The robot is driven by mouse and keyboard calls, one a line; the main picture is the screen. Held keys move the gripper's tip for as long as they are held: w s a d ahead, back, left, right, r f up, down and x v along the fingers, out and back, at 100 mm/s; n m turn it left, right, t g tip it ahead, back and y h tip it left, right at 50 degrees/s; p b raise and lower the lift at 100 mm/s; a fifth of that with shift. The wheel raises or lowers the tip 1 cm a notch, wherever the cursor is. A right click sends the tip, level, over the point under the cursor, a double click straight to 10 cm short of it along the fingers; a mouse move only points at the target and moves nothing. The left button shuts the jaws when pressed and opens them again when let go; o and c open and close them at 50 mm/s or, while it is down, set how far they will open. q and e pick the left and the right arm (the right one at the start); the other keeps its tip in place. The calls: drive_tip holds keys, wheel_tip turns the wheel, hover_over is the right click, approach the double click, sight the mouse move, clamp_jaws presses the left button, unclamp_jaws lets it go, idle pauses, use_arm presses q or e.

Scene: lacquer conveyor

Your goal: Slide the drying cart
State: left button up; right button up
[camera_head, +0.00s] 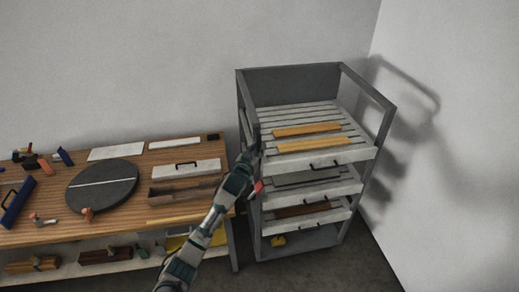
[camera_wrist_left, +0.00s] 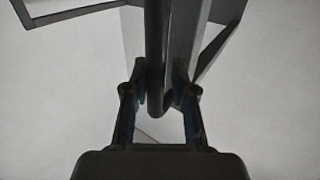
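The drying cart (camera_head: 336,225) is a grey open-framed rack with several slatted shelves. It stands right of the workbench, near the corner of the walls. My left gripper (camera_head: 252,160) is at the cart's front left post. My right gripper is not in view.
Two orange-brown boards (camera_head: 307,129) lie on the cart's top shelf. The wooden workbench (camera_head: 130,214) holds a dark round turntable (camera_head: 103,190), panels and tools. Walls stand behind and right of the cart. Grey floor (camera_head: 350,270) is bare before the cart.

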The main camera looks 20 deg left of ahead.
use_arm(q)
drive_tip(key=shift+o, duration=1)
drive_tip(key=shift+a, duration=0.3)
drive_tip(key=s+a, duration=0.1)
drive_tip(key=s, duration=1.1)
drive_tip(key=shift+a+f, duration=0.15)
drive_tip(key=shift+f, duration=0.05)
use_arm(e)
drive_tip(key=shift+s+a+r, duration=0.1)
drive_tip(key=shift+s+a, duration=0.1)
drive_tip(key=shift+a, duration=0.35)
use_arm(q)
drive_tip(key=shift+d, duration=0.25)
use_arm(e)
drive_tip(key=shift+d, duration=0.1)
